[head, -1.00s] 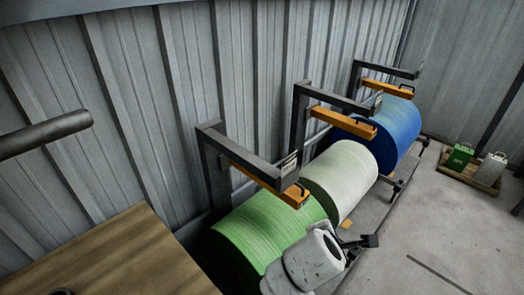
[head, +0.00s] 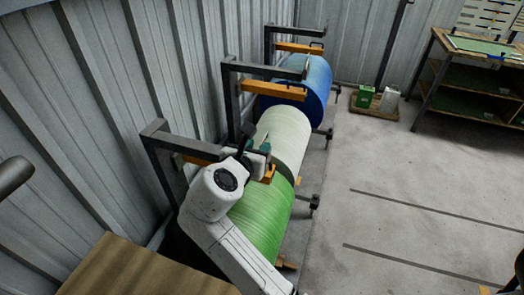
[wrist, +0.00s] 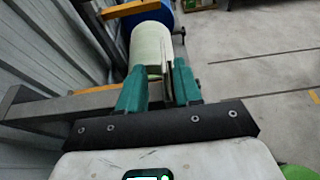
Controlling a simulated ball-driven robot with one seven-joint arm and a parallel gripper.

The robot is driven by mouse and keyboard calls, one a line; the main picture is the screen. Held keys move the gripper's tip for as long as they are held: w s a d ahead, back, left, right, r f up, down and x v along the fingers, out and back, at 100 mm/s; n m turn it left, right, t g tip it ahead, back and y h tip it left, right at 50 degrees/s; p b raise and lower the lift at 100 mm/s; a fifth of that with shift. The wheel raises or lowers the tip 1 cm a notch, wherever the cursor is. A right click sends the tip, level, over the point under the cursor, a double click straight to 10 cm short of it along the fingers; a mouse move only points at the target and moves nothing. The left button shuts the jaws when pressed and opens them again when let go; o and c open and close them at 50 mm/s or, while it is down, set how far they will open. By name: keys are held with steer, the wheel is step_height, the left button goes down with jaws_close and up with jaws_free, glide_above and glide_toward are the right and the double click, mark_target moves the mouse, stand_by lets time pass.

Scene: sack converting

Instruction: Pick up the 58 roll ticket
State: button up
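A thin ticket (wrist: 168,80) shows nearly edge-on between my fingers in the wrist view, close to the right finger; its number cannot be read. It is at the free end of the nearest grey bracket arm (wrist: 60,107), over the green roll (head: 262,218). My gripper (wrist: 157,82) has teal fingers spread apart around the ticket, with a clear gap to the left finger. In the head view my gripper (head: 256,160) is at that bracket's end, and my wrist hides the ticket there.
A white roll (head: 283,138) and a blue roll (head: 308,88) lie beyond, under similar brackets with orange bars (head: 276,88). The corrugated wall (head: 110,90) is close on the left. Open floor (head: 390,170) lies right. A wooden top (head: 130,270) is at the front left.

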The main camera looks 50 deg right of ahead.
mark_target(266, 140)
steer(key=shift+s+p+x, duration=0.1)
steer(key=shift+p+x, duration=0.2)
steer(key=shift+x, duration=1.2)
steer(key=shift+s+p+x, duration=0.15)
steer(key=shift+p+x, duration=0.1)
steer(key=shift+x, duration=1.3)
steer(key=shift+d+r, duration=0.15)
steer(key=shift+r, duration=0.05)
steer(key=shift+c, duration=0.2)
jaws_close()
